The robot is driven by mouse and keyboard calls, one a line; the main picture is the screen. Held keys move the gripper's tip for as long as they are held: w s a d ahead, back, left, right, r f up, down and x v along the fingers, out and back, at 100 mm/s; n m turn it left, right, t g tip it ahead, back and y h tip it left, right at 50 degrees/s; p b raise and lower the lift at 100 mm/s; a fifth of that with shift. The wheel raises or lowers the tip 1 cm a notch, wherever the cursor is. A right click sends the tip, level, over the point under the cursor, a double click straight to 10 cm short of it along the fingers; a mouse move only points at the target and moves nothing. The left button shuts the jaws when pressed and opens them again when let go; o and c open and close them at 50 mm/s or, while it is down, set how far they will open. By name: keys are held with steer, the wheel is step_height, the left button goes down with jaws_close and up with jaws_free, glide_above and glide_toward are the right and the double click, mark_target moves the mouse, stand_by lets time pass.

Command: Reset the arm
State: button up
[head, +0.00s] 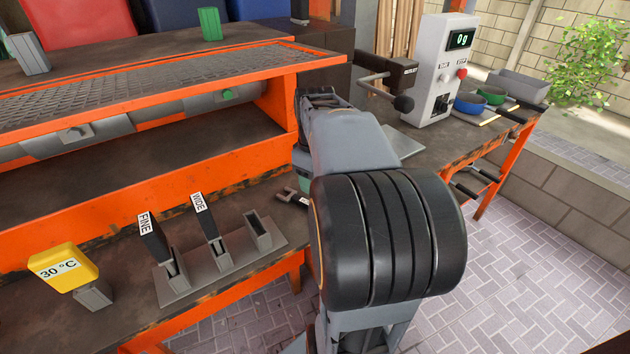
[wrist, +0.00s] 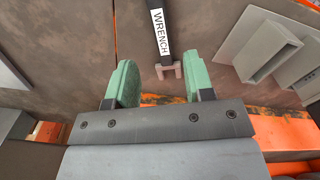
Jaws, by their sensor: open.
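My grey arm (head: 355,150) reaches forward over the workbench in the head view and hides most of my gripper. In the wrist view my gripper (wrist: 160,72) has its two green fingers spread apart with nothing held between them. A black-handled tool labelled WRENCH (wrist: 162,35) lies on the dark bench top beyond the fingers, its forked end showing in the gap between them. Whether it touches the fingers I cannot tell, but no grip shows. In the head view only a small end of a tool (head: 291,196) shows beside my arm.
A holder plate (head: 225,262) carries tools labelled FINE (head: 152,236) and WIDE (head: 206,216) and one empty slot. A yellow 30 °C block (head: 62,268) stands at left. An orange-framed mesh shelf (head: 150,85) rises behind. A scale box (head: 440,70) and bowls (head: 470,102) stand at right.

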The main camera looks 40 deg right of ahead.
stand_by(0.4)
steer(key=shift+w+m, duration=0.1)
steer(key=shift+m, duration=0.3)
step_height(320, 180, down, 2)
steer(key=m, duration=0.2)
steer(key=shift+a+m+t, duration=0.15)
steer(key=shift+m+t, duration=0.15)
steer(key=shift+m, duration=0.1)
steer(key=s+a+r+t+p, duration=0.1)
steer(key=a+r+p, duration=0.3)
steer(key=a, duration=0.5)
steer(key=s+a+r+t+p, duration=0.2)
steer(key=s+a+r+p, duration=0.1)
steer(key=a+p, duration=0.5)
steer(key=shift+s+a+r+n, duration=0.15)
steer(key=shift+a+r+n, duration=0.25)
steer(key=shift+a+r, duration=0.5)
